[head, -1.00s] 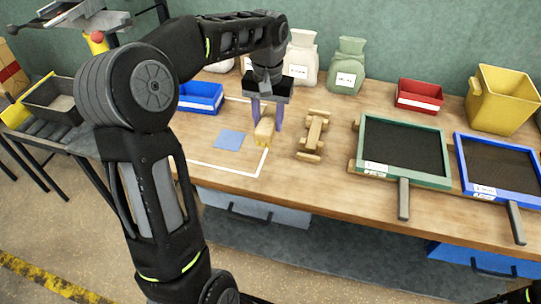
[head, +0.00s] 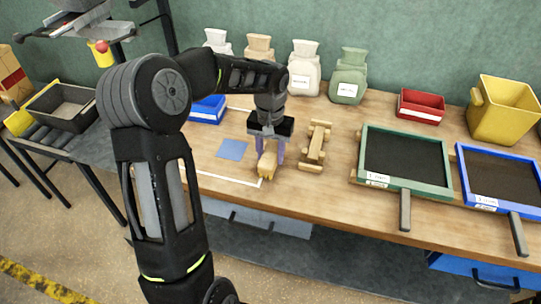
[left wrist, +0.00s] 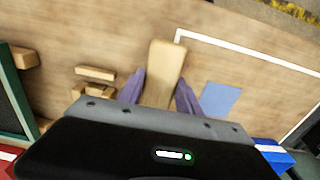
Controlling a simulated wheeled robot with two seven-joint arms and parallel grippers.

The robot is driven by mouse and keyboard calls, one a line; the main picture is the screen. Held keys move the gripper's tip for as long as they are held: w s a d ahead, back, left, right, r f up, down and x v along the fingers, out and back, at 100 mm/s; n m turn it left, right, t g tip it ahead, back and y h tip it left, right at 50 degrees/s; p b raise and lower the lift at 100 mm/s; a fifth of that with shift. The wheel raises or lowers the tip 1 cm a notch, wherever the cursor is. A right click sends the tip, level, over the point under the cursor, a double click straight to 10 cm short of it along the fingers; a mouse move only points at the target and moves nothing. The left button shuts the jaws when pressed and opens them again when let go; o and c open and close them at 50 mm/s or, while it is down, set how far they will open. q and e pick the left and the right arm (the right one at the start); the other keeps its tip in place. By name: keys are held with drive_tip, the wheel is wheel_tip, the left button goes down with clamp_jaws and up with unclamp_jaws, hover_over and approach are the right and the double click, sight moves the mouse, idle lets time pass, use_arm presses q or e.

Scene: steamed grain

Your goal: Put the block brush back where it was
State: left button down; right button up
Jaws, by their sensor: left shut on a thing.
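The block brush (head: 266,166) is a pale wooden block with yellowish bristles along its side. My left gripper (head: 269,155) is shut on it, with one purple finger on each side. In the head view the brush is over the front right corner of a white outline on the table; I cannot tell if it touches the top. In the left wrist view the brush (left wrist: 164,68) sticks out between the fingers (left wrist: 160,92). A wooden rest (head: 314,146) with crossbars stands empty just right of the brush. My right gripper is not in view.
A blue square (head: 232,149) lies left of the brush, with a blue bin (head: 208,109) behind it. Green-framed (head: 449,162) and blue-framed (head: 470,200) sieves lie to the right. Sacks (head: 349,77), a red bin (head: 421,106) and a yellow bucket (head: 503,108) stand at the back.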

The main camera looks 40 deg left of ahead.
sight(270, 153)
use_arm(q)
drive_tip(key=shift+f, duration=0.65)
drive_tip(key=shift+f, duration=0.25)
drive_tip(key=c, duration=0.8)
unclamp_jaws()
drive_tip(key=shift+r, duration=0.1)
wheel_tip(270, 153, up, 12)
drive_tip(key=shift+r, duration=0.2)
